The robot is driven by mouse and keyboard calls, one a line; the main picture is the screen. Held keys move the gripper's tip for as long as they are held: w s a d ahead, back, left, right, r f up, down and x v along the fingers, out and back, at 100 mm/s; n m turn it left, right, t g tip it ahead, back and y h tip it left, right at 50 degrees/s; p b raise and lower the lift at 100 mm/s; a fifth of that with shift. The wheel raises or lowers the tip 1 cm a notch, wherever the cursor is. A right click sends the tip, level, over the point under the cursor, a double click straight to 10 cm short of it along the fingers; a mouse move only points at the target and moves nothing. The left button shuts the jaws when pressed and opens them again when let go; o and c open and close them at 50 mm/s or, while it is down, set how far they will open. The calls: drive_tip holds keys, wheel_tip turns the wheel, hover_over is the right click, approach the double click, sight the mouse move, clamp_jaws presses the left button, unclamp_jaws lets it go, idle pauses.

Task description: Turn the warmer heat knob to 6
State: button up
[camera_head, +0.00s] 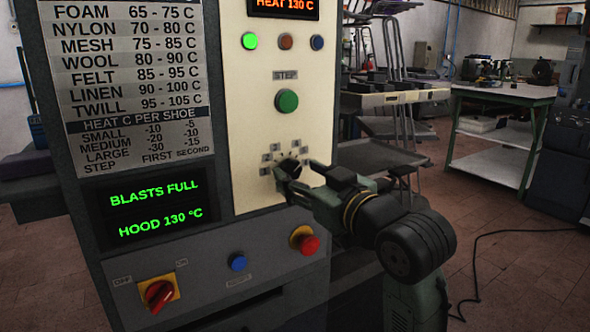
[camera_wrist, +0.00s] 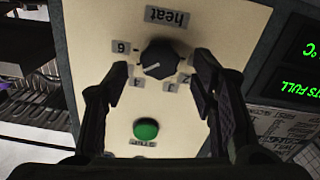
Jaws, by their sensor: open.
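The black heat knob (camera_wrist: 162,60) sits on the cream panel in the wrist view, which shows it upside down under the "heat" label (camera_wrist: 167,17). Small number labels ring it; the one on the left (camera_wrist: 122,47) appears to be the 6. A pale pointer line on the knob slants toward the lower left, short of that label. My gripper (camera_wrist: 155,78) is open, one finger to each side of the knob; the right finger is closer. Contact is unclear. In the head view my gripper (camera_head: 292,178) is at the knob (camera_head: 288,167), partly covering it.
The green step button (camera_head: 287,101) is above the knob. Below are a red button (camera_head: 309,245), a blue reset button (camera_head: 237,261) and a red rotary switch (camera_head: 159,294). Displays read "HEAT 130 C" (camera_head: 284,5) and "HOOD 130 °C" (camera_head: 160,224). A rack (camera_head: 390,98) stands right of the machine.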

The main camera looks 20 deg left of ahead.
sight(293, 167)
drive_tip(key=shift+x, duration=1.3)
drive_tip(key=shift+c, duration=0.3)
drive_tip(key=c, duration=1.1)
